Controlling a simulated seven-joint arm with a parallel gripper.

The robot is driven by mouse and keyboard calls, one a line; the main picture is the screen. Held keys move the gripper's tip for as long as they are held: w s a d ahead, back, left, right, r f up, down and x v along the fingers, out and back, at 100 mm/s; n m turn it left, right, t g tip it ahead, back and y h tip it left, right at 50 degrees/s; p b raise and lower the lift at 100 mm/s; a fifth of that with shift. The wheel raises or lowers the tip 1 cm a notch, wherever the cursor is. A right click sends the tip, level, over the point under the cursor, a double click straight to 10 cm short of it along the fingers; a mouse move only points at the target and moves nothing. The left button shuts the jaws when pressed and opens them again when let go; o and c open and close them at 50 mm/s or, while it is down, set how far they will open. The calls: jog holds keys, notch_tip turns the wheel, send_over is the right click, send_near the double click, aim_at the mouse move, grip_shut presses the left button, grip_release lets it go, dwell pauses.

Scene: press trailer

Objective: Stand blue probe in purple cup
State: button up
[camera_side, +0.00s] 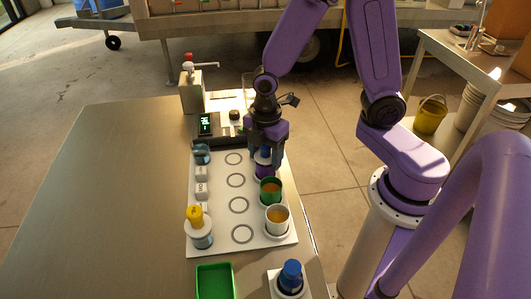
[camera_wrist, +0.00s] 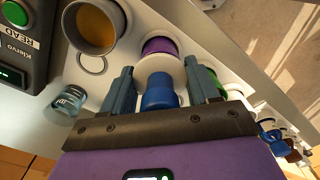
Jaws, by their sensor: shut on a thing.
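My gripper (camera_side: 266,160) points down at the far right of the white tray, shut on the blue probe. The blue probe (camera_wrist: 160,92) shows its blue cap between the two fingers in the wrist view, with a pale disc below the cap. The purple cup (camera_side: 263,172) is right beneath the gripper, behind the green cup. It also shows in the wrist view (camera_wrist: 158,46), partly covered by the disc. The probe's lower end is hidden, and I cannot tell whether it is inside the cup.
A green cup (camera_side: 270,191) and a white cup (camera_side: 277,220) of amber liquid stand close in front. A yellow-topped jar (camera_side: 201,232) and a blue-topped holder (camera_side: 291,276) are nearer. A meter (camera_side: 206,125) and pump bottle (camera_side: 191,90) stand behind. The table's left is clear.

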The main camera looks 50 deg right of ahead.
jog(key=shift+f, duration=0.6)
jog(key=o, duration=0.8)
jog(key=shift+r, duration=0.1)
jog(key=shift+r, duration=5.45)
notch_tip(320, 180, up, 9)
